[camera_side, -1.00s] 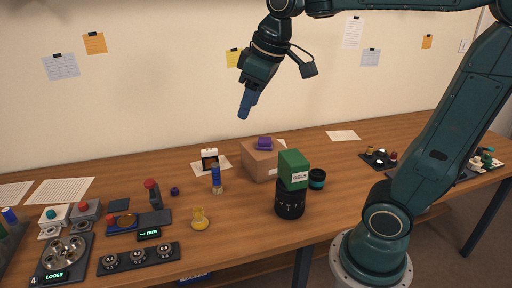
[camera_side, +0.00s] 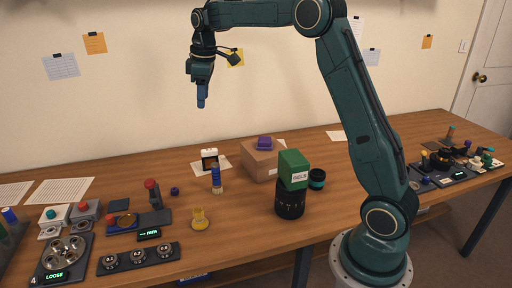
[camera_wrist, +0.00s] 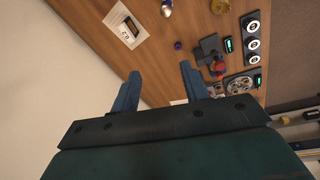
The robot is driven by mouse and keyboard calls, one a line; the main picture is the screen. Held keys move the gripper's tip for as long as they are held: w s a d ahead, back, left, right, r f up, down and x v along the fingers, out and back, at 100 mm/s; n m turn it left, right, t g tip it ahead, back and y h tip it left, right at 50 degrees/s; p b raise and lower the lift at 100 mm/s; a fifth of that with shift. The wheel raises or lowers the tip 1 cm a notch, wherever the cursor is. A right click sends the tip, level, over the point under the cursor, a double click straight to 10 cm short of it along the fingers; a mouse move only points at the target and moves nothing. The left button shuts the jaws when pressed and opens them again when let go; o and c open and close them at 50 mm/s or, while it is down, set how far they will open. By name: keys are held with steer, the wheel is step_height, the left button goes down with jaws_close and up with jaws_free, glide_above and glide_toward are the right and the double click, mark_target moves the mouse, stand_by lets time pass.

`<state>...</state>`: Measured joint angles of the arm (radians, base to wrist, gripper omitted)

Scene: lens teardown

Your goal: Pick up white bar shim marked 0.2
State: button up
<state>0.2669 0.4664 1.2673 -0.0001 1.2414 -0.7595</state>
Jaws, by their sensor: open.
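A small white block (camera_side: 209,153) with a dark front stands on a paper sheet at the back of the table, left of the cardboard box. In the wrist view, a white piece (camera_wrist: 131,27) lies over a pale sheet at the upper left, with a dark marking that looks like 0.2; I take it to be the shim. My gripper (camera_side: 201,103) hangs high above the back of the table, pointing down, well apart from the block. In the wrist view its two blue fingers (camera_wrist: 159,72) are spread with nothing between them.
A cardboard box (camera_side: 262,162) with a purple piece on top stands right of the block. A blue-and-tan cylinder (camera_side: 216,180) stands just in front of it. A green box (camera_side: 293,168) sits on a black lens (camera_side: 290,203). Dial panels (camera_side: 138,258) fill the front left.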

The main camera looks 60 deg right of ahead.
steer(key=w+d+f+n+g, duration=0.1)
steer(key=w+d+f+n, duration=0.1)
steer(key=w+d+f, duration=0.5)
steer(key=n+g, duration=0.1)
glide_above(211, 149)
steer(key=shift+y, duration=0.3)
step_height(211, 149, down, 10)
steer(key=shift+f, duration=0.1)
steer(key=shift+f, duration=0.15)
steer(key=shift+a+f, duration=0.1)
steer(key=shift+f, duration=4.1)
steer(key=shift+a+f, duration=0.1)
steer(key=shift+f, duration=2.45)
